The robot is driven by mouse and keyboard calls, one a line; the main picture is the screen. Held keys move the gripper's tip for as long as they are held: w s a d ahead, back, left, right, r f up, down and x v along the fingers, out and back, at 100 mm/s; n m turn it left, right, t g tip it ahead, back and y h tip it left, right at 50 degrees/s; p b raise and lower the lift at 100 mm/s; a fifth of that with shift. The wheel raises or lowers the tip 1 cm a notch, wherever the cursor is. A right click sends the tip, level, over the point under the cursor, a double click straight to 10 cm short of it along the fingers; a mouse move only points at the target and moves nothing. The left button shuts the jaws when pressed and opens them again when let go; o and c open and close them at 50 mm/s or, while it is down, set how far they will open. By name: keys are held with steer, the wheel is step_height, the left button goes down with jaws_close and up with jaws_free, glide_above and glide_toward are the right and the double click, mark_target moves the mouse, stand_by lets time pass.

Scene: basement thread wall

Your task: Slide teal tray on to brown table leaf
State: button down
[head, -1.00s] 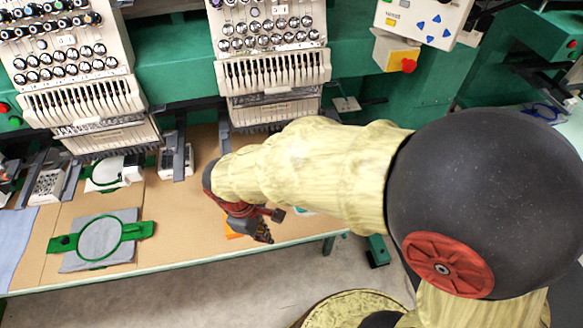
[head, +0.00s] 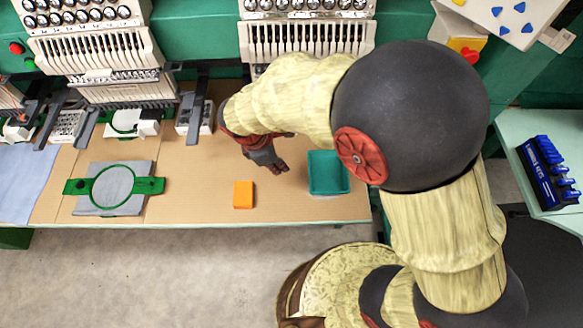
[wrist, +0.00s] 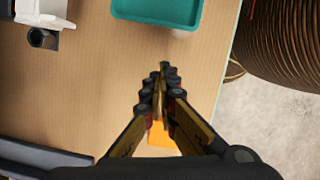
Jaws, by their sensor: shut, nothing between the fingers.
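The teal tray (head: 327,187) is a shallow, open rectangular tray. It lies on the tan-brown tabletop (head: 200,205), near its right end and partly behind my arm. In the wrist view, part of the tray (wrist: 158,12) shows at the top edge, beyond my fingertips. My gripper (head: 280,169) is shut and empty, to the left of the tray and apart from it. In the wrist view the fingertips (wrist: 160,72) point toward the tray over bare brown surface. I cannot tell which part of the tabletop is the leaf.
An orange block (head: 244,195) lies near the front edge, left of the tray. A green hoop on grey cloth (head: 113,187) lies farther left. Embroidery machines (head: 100,50) line the back. A pale side table (head: 535,135) with a blue rack stands right.

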mark_target(304, 179)
steer(key=b+x, duration=0.2)
steer(key=x, duration=0.7)
steer(key=shift+s+f+b, duration=0.15)
steer(key=shift+f+b, duration=0.2)
steer(key=shift+b, duration=0.05)
steer(key=d, duration=0.3)
steer(key=shift+w+d+r, duration=0.15)
steer(key=shift+w+r, duration=0.05)
steer(key=shift+w, duration=0.1)
steer(key=shift+w+d+b, duration=0.1)
steer(key=shift+d+b, duration=0.2)
steer(key=w+d+p, duration=0.1)
steer(key=d, duration=0.4)
steer(key=d+p, duration=0.2)
steer(key=d, duration=0.2)
steer(key=w+d+p, duration=0.1)
steer(key=d+p, duration=0.1)
steer(key=d, duration=0.3)
steer(key=shift+w+d, duration=0.3)
steer(key=shift+w, duration=0.05)
